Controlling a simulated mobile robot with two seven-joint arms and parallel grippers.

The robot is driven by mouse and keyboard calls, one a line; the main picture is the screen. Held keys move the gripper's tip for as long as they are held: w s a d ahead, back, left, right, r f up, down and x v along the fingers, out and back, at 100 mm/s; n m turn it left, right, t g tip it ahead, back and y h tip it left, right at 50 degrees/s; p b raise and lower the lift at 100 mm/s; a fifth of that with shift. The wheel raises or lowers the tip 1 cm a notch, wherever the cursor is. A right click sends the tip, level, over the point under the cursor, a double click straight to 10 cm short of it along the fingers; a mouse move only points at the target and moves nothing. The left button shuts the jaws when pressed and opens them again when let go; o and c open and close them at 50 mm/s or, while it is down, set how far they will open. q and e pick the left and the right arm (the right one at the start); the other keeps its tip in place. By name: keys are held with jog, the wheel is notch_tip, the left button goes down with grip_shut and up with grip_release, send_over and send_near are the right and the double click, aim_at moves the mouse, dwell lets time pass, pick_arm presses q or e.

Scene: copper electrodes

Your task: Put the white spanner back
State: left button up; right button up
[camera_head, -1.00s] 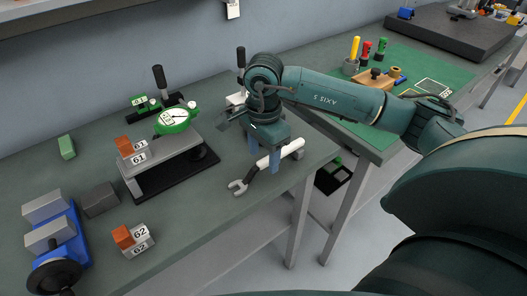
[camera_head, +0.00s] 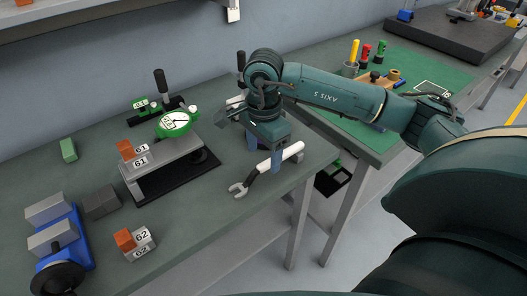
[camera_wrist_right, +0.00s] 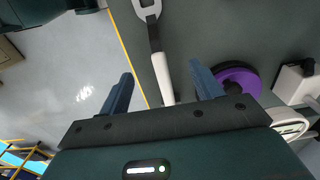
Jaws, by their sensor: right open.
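The spanner (camera_head: 293,151) has a white handle and a grey open-ended jaw (camera_head: 238,189). It lies near the front edge of the workbench. My right gripper (camera_head: 264,154) is over its handle, pointing down, with one finger in front of the handle and one behind. In the right wrist view the spanner (camera_wrist_right: 162,78) runs between the two open fingers (camera_wrist_right: 163,90), with clear gaps on both sides. My left gripper is not in view.
A green dial gauge (camera_head: 174,123) stands by a grey block on a black base (camera_head: 186,178). Tagged orange-topped blocks and a blue vise (camera_head: 58,237) are further left. A green mat (camera_head: 420,75) with tools lies on the right bench. A purple disc (camera_wrist_right: 240,77) is near one finger.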

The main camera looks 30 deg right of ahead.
jog(key=shift+r+p, duration=1.05)
jog(key=shift+r, duration=1.05)
